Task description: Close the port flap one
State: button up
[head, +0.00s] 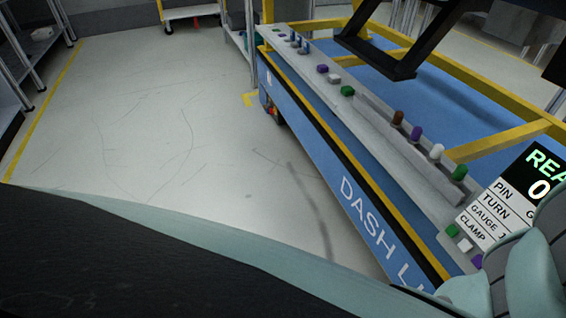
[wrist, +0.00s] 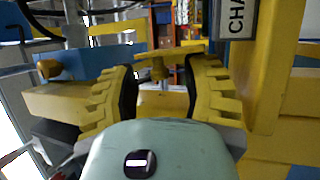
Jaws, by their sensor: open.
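My gripper (wrist: 162,80) shows in the wrist view with its two yellow ribbed fingers and dark pads spread apart. It is open, and I see nothing held in it. A yellow fitting (wrist: 158,64) shows beyond and between the fingertips; I cannot tell how far off it is. I cannot make out port flap one in either view. The blue dash station (head: 335,170) fills the right of the head view, with a grey ledge (head: 385,125) along its side. In the head view my gripper is not visible.
Colored pegs, including a white one (head: 436,152) and a green one (head: 459,172), stand on the ledge. A display board (head: 490,212) is at the right. Yellow frame bars (head: 500,140) cross the station. Open floor (head: 160,120) lies left. A sign (wrist: 237,18) hangs close right in the wrist view.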

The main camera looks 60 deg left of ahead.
jog(key=c, duration=0.7)
grip_shut()
jog(key=shift+s, duration=0.1)
